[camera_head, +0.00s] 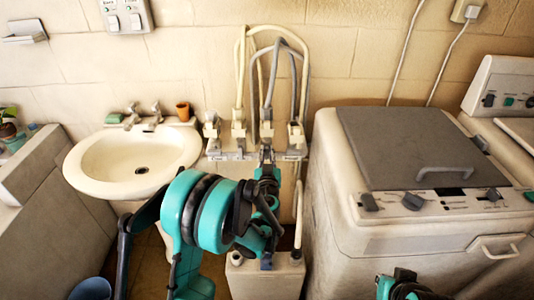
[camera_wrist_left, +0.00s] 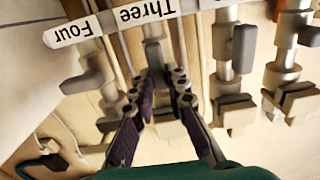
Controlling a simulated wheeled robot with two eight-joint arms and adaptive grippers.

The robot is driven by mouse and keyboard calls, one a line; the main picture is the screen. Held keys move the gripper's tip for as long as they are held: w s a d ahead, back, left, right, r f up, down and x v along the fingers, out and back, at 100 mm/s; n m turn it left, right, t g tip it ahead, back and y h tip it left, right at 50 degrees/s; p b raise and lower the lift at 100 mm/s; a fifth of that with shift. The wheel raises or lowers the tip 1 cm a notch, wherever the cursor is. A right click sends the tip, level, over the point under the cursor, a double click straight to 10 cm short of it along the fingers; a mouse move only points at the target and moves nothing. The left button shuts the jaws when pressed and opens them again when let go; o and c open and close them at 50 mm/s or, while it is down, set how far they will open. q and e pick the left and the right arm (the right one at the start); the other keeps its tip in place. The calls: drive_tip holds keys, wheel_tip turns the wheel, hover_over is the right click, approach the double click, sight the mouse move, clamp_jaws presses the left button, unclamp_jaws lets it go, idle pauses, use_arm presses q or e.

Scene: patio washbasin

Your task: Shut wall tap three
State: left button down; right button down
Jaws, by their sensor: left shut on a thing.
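The label strip (camera_wrist_left: 115,22) shows upside down in the left wrist view, with "Three" and "Four" readable. Wall tap three (camera_wrist_left: 152,32) is below "Three", with a grey lever (camera_wrist_left: 154,56) reaching down to my fingertips. My left gripper (camera_wrist_left: 164,80) is shut on this lever, one finger on each side; the fingertips hide part of it. In the head view my left gripper (camera_head: 266,158) is at the row of wall taps, on the second from the right, largely hidden by my own arm. My right gripper's fingers are not visible; only a teal and black part of my right arm shows at the bottom edge.
Neighbouring taps (camera_wrist_left: 232,60) stand close on both sides, with hoses (camera_head: 241,70) rising above the row. A white washbasin (camera_head: 95,160) is at left, a washing machine (camera_head: 335,200) at right. A pale container (camera_head: 265,278) stands below the taps.

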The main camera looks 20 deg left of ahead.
use_arm(q)
drive_tip(key=shift+m, duration=0.3)
drive_tip(key=m, duration=0.3)
drive_tip(key=shift+d+m, duration=0.25)
drive_tip(key=shift+m, duration=0.05)
drive_tip(key=shift+w+d+f+m, duration=0.1)
drive_tip(key=shift+d+f+m, duration=0.1)
drive_tip(key=shift+m, duration=2.05)
drive_tip(key=shift+d+f+m, duration=0.1)
drive_tip(key=shift+f+m, duration=0.15)
drive_tip(key=shift+m, duration=2.05)
drive_tip(key=shift+w+d+f+m, duration=0.1)
drive_tip(key=shift+f+m, duration=0.1)
drive_tip(key=shift+m, duration=2.05)
drive_tip(key=c, duration=1.5)
unclamp_jaws()
